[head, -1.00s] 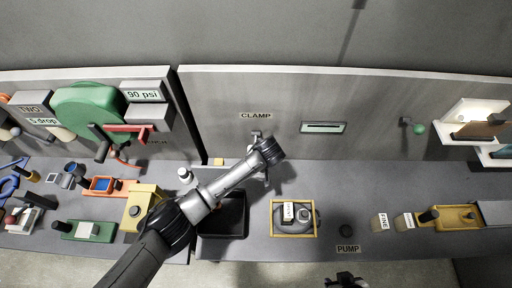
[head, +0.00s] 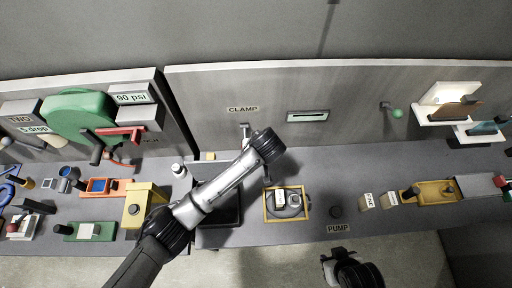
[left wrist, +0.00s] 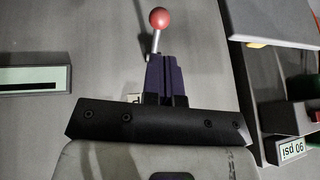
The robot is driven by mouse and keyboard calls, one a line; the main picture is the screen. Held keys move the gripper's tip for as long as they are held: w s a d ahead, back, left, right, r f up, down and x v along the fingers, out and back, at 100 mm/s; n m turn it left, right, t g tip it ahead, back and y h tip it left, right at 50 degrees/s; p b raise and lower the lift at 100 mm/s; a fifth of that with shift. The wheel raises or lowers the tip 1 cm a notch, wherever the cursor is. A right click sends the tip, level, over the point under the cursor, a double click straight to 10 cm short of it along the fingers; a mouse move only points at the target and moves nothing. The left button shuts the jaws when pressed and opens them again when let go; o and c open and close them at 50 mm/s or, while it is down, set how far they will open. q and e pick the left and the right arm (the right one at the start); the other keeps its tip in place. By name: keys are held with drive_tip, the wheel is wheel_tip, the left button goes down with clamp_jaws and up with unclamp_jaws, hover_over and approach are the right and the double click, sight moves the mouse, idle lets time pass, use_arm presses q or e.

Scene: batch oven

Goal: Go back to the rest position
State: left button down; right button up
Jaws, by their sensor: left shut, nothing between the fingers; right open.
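My left arm reaches in from the bottom left of the head view, over the bench. Its gripper is mostly hidden there behind the wrist. In the left wrist view my left gripper (left wrist: 166,62) is shut and empty. A lever with a red ball knob (left wrist: 158,17) shows just beyond its fingertips; I cannot tell whether they touch. My right gripper (head: 334,264) is open and empty at the bottom of the head view, in front of the bench edge below the PUMP label (head: 338,228).
Below the CLAMP label (head: 243,109), a black tray (head: 232,217) lies partly under my left arm. A yellow-framed fixture (head: 287,218) stands right of it. A yellow block (head: 145,200) is left of the arm. A green-knobbed lever (head: 396,112) projects from the back panel. The floor before the bench is clear.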

use_arm(q)
wheel_tip(320, 180, up, 16)
drive_tip(key=d+m+t+h, duration=0.3)
drive_tip(key=m+t+h, duration=0.1)
drive_tip(key=m, duration=0.4)
drive_tip(key=s+a+r+t+h, duration=0.2)
drive_tip(key=s+a+r, duration=0.2)
drive_tip(key=a, duration=0.3)
drive_tip(key=s+a+f+n+g+y+p, duration=0.1)
drive_tip(key=s+a+f+n, duration=0.1)
drive_tip(key=s+a+f, duration=0.35)
drive_tip(key=s+a+f+n+g+y, duration=0.1)
drive_tip(key=s+a+f+n, duration=0.15)
drive_tip(key=s+a, duration=0.55)
drive_tip(key=s+a+f+g+y, duration=0.1)
drive_tip(key=s+a+f+g, duration=0.15)
drive_tip(key=s+f, duration=0.5)
drive_tip(key=s+a+f+g, duration=0.2)
drive_tip(key=s+f+g, duration=0.1)
drive_tip(key=s+f, duration=0.5)
wheel_tip(320, 180, down, 31)
drive_tip(key=b, duration=3.2)
drive_tip(key=shift+s+a+n, duration=0.15)
drive_tip(key=shift+s+n, duration=0.2)
drive_tip(key=shift+s, duration=0.1)
